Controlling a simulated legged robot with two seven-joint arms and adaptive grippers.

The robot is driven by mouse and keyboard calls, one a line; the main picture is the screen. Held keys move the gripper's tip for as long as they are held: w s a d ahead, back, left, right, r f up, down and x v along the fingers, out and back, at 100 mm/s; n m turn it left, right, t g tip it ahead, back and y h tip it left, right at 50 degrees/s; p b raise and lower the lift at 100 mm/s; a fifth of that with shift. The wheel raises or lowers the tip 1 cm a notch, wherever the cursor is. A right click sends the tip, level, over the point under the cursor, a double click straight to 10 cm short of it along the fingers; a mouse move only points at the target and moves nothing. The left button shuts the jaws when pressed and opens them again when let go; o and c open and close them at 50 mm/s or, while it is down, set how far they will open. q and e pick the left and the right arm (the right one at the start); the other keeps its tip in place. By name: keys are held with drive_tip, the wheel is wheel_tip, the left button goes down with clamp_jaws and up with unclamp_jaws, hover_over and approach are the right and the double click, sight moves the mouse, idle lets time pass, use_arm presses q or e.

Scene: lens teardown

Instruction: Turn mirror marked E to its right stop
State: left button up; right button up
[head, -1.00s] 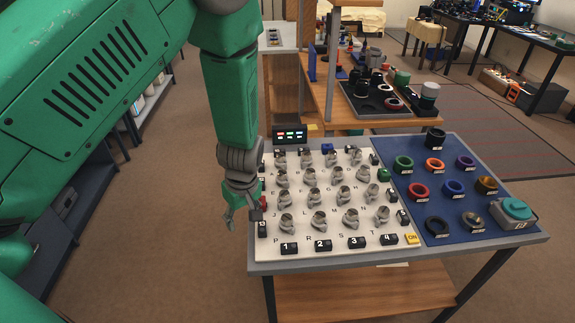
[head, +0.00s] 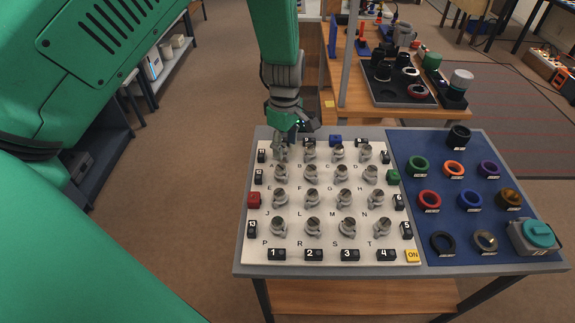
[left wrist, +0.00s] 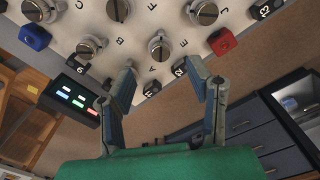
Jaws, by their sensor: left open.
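The mirror marked E (head: 280,173) is a small grey knob-like mount in the left column, second row from the back of the white board (head: 325,259). It also shows in the left wrist view (left wrist: 160,46), just beyond the fingertips, with its letter beside it. My right gripper is not in view.
Neighbouring mirrors stand close around, such as F (head: 311,173) and J (head: 280,198). Black number blocks and a red block (head: 254,200) line the left edge. A blue mat (head: 450,215) with several rings and a teal-topped device (head: 538,234) is at right.

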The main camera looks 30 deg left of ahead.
sight(280, 167)
use_arm(q)
drive_tip(key=a+f, duration=0.1)
drive_tip(key=f, duration=0.2)
drive_tip(key=a+f, duration=0.1)
drive_tip(key=f, duration=0.2)
drive_tip(key=a+f, duration=0.1)
drive_tip(key=f, duration=0.2)
drive_tip(key=shift+w+a, duration=0.15)
drive_tip(key=shift+a, duration=0.1)
drive_tip(key=shift+d+f, duration=0.25)
drive_tip(key=shift+f, duration=0.05)
drive_tip(key=shift+d, duration=0.35)
drive_tip(key=shift+w+d+r, duration=0.1)
drive_tip(key=shift+d, duration=0.8)
drive_tip(key=shift+a, duration=0.1)
drive_tip(key=c, duration=0.4)
drive_tip(key=shift+a, duration=0.3)
clamp_jaws()
drive_tip(key=shift+a+f, duration=0.2)
drive_tip(key=shift+a, duration=0.5)
drive_tip(key=shift+d, duration=0.15)
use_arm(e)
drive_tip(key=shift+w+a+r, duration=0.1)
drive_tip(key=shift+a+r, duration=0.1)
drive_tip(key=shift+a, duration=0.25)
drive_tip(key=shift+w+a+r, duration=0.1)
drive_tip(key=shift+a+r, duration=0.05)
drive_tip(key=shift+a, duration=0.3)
